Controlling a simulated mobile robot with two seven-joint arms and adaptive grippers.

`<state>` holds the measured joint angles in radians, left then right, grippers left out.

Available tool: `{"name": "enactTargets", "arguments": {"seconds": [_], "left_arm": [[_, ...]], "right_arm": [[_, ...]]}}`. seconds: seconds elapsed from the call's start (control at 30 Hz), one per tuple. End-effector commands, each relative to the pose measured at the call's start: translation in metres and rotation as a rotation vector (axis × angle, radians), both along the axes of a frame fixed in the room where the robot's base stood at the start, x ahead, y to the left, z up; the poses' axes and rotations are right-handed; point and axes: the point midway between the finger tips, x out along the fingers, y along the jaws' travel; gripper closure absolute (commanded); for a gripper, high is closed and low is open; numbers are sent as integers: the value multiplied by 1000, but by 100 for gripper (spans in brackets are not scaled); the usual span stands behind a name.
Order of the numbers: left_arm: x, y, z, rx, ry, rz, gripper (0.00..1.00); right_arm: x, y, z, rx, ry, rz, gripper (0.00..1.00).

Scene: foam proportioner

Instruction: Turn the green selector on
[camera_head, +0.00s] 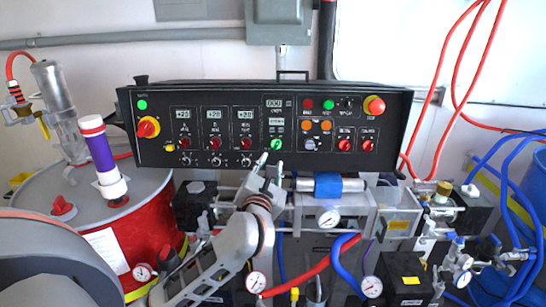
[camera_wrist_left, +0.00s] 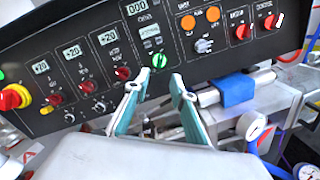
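The green selector (camera_head: 276,144) is a small round knob low in the middle of the black control panel (camera_head: 340,100), below a small display. In the left wrist view the green selector (camera_wrist_left: 158,61) shows just beyond the fingertips, slightly above the gap between them. My left gripper (camera_head: 270,164) is just below the selector in the head view. In the left wrist view my left gripper (camera_wrist_left: 155,86) has its two fingers apart with nothing between them. It does not appear to touch the selector. My right gripper is in neither view.
Red knobs (camera_head: 215,143) sit left of the selector, and a grey knob (camera_head: 310,144) sits close on its right. A blue-wrapped pipe (camera_head: 328,186) and gauges (camera_head: 330,218) lie below the panel. A red drum (camera_head: 140,245) stands at left.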

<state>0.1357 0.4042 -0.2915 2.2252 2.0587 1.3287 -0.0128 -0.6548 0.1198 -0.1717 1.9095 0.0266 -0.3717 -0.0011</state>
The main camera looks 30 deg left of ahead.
Motion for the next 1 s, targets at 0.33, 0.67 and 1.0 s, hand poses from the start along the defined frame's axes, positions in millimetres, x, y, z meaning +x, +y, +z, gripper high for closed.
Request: {"name": "enactTargets", "arguments": {"seconds": [0.33,0.67,1.0], "left_arm": [[-24,-11,0,0,1,1,76],[-24,-11,0,0,0,0,76],[-32,-4,4,160,-32,40,76]], "right_arm": [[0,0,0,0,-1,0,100],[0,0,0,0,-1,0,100],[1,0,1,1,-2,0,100]]}}
